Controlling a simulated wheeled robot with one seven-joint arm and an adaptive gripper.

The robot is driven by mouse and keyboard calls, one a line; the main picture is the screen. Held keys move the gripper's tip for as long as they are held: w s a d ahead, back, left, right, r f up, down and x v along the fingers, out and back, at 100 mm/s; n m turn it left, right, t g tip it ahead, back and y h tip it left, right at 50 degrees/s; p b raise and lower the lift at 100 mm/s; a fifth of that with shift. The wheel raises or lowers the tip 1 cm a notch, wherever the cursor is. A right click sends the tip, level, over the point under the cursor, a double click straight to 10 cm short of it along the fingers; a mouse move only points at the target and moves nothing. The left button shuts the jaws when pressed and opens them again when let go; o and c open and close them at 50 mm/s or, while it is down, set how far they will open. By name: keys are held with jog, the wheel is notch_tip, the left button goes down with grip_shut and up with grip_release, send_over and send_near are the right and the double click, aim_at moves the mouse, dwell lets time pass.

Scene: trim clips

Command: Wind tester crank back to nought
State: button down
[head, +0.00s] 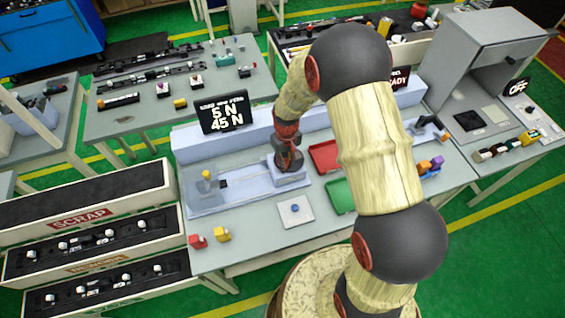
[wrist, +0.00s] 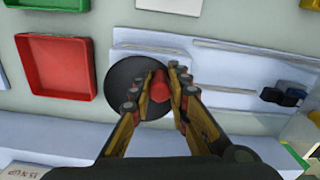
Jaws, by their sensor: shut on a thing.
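The tester (head: 235,195) is a pale blue bed on the bench, with a slim rod running along it to a yellow-topped post. Its black display (head: 222,113) reads 5 N and 45 N; the small heading is unclear. In the wrist view the crank is a dark round disc (wrist: 118,78) with a red knob (wrist: 159,86) standing off-centre. My gripper (wrist: 157,88) is shut on the red knob, one finger on each side. In the head view my gripper (head: 289,163) is over the right end of the tester and hides the crank.
A red tray (head: 325,156) and a green tray (head: 340,195) lie right of the tester, partly behind my arm. A white plate with a blue button (head: 295,209) is in front. Red and yellow blocks (head: 198,241) sit at the bench's front left. Scrap bin (head: 80,215) stands left.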

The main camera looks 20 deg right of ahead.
jog(key=n, duration=0.1)
jog(key=d+n, duration=0.1)
jog(key=n, duration=0.1)
jog(key=n+b, duration=0.1)
jog(key=shift+s+d, duration=0.3)
jog(key=shift+d, duration=0.05)
jog(key=shift+d+n+b, duration=0.15)
jog(key=shift+d+n, duration=0.1)
jog(key=shift+n, duration=0.55)
jog(key=shift+d+n+b, duration=0.15)
jog(key=shift+d+n, duration=0.1)
jog(key=shift+n, duration=0.55)
jog(key=c, duration=1.7)
grip_release()
jog(key=shift+s, duration=0.1)
notch_tip(320, 180, up, 12)
